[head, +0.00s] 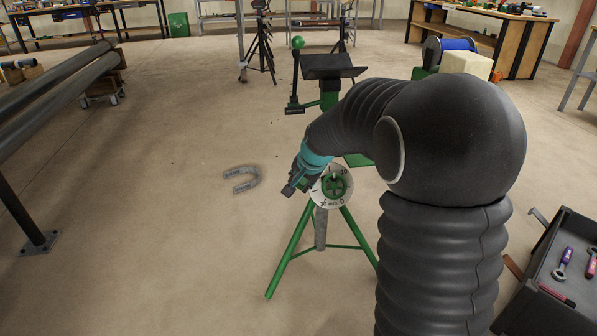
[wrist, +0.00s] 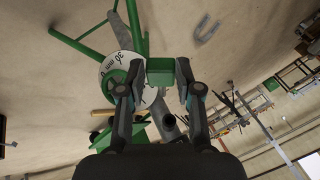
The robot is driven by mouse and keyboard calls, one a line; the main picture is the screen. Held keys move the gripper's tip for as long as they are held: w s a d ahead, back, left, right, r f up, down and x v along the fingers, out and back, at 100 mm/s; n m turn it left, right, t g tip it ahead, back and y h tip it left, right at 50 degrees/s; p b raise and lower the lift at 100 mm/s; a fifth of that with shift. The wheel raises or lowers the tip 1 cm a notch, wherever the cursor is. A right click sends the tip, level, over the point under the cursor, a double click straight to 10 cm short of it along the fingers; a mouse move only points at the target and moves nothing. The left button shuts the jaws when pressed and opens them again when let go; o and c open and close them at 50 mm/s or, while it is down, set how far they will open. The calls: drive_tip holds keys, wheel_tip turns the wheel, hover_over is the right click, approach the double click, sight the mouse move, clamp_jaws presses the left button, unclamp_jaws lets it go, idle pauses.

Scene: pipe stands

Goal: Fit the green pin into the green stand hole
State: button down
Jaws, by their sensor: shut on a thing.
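The green stand (head: 291,250) is a tripod with green legs and a grey centre post. Its white disc (head: 321,196) carries dark lettering and a green wheel-like centre. In the wrist view the disc (wrist: 113,66) and a green leg (wrist: 75,43) show behind my left finger. My gripper (head: 295,184) is just left of the disc in the head view. In the wrist view my gripper (wrist: 158,76) has its fingers on either side of a green block-shaped piece, which looks like the green pin (wrist: 160,71). The pin's far end and the stand hole are not clear.
A grey U-shaped piece (head: 241,180) lies on the floor left of the stand. Behind stands a green post with a dark tray (head: 334,67). A dark toolbox (head: 560,270) is at lower right, and long pipes (head: 60,82) at left. Open floor lies between.

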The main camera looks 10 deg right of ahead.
drive_tip(key=r, duration=0.2)
drive_tip(key=shift+w+a+r, duration=0.15)
drive_tip(key=shift+a+r, duration=0.05)
drive_tip(key=shift+r, duration=0.15)
drive_tip(key=shift+f+b, duration=0.15)
drive_tip(key=shift+b, duration=0.2)
drive_tip(key=shift+w+d, duration=0.85)
drive_tip(key=shift+w, duration=0.25)
drive_tip(key=shift+w+d, duration=0.85)
drive_tip(key=shift+w, duration=0.25)
drive_tip(key=shift+w+d+p, duration=0.4)
drive_tip(key=shift+w+d, duration=0.4)
drive_tip(key=shift+w, duration=0.25)
drive_tip(key=shift+w+d+p, duration=0.35)
drive_tip(key=shift+w+d, duration=0.4)
drive_tip(key=shift+w, duration=0.3)
drive_tip(key=c, duration=0.7)
unclamp_jaws()
